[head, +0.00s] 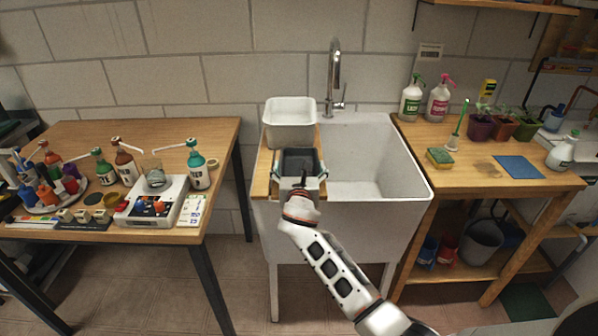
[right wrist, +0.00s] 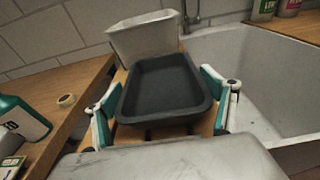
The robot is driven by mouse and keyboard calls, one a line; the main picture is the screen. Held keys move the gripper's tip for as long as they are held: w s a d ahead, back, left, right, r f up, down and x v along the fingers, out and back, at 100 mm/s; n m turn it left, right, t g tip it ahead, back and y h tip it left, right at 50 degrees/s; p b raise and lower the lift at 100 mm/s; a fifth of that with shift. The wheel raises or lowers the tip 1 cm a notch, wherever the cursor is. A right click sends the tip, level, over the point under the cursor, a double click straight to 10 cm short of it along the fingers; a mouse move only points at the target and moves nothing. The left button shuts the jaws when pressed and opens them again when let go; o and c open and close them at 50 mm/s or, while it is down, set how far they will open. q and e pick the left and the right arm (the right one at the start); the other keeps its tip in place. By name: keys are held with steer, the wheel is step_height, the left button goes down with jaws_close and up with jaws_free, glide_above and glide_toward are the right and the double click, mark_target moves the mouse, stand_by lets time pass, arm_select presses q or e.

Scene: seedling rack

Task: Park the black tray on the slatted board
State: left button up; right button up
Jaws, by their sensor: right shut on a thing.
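The black tray (head: 300,160) is a shallow dark rectangular tray over the front part of the slatted board (head: 262,172). The board is wooden and lies across the left side of the sink; its dark slots show under the tray's near edge in the right wrist view (right wrist: 148,133). My right gripper (head: 299,173) is shut on the tray, with one teal-and-white finger at each side. In the right wrist view the tray (right wrist: 165,88) looks level and empty. I cannot tell whether it touches the board. My left gripper is not in view.
A white tub (head: 290,122) stands on the board's back end, just behind the tray. The sink basin (head: 370,165) is open to the right, with a tap (head: 335,70) behind. The left table (head: 130,135) holds bottles and a scale; the right bench (head: 470,185) holds pots and bottles.

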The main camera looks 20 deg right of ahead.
steer(key=shift+f, duration=0.25)
steer(key=shift+f, duration=0.15)
steer(key=o, duration=1.2)
steer(key=shift+c, duration=0.2)
